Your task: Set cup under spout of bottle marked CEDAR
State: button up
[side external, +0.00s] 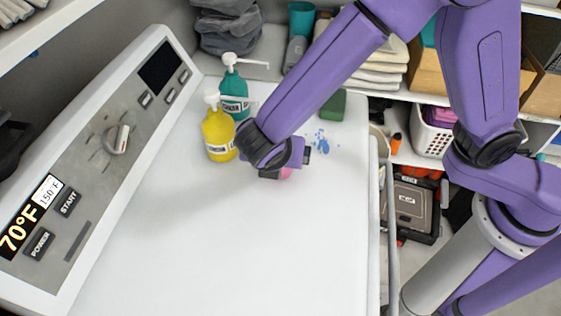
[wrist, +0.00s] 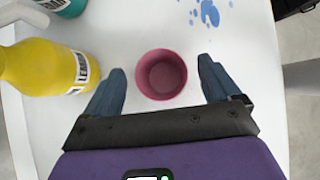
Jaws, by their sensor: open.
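A pink cup (wrist: 161,76) stands upright and empty on the white top, between the open fingers of my gripper (wrist: 160,85) in the wrist view. I see white gaps between cup and fingers. In the side view my gripper (side external: 290,165) is low over the top and hides most of the cup (side external: 286,172). A teal pump bottle (side external: 234,92) stands at the back, its white spout pointing right; its label is too small to read there and only partly shows in the wrist view (wrist: 62,5). A yellow pump bottle (side external: 218,133), labelled LEMON in the wrist view (wrist: 45,68), stands nearer, left of my gripper.
A green sponge (side external: 333,105) and a blue spill (side external: 322,142) lie on the white top (side external: 200,240). A control panel (side external: 95,150) rises along the left. The front of the top is clear. Shelves with towels (side external: 378,70) and a white basket (side external: 430,135) stand beyond.

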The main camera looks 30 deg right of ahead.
jog(key=shift+x, duration=1.85)
jog(key=shift+s+f, duration=0.1)
jog(key=c, duration=1.1)
jog(key=shift+a, duration=0.1)
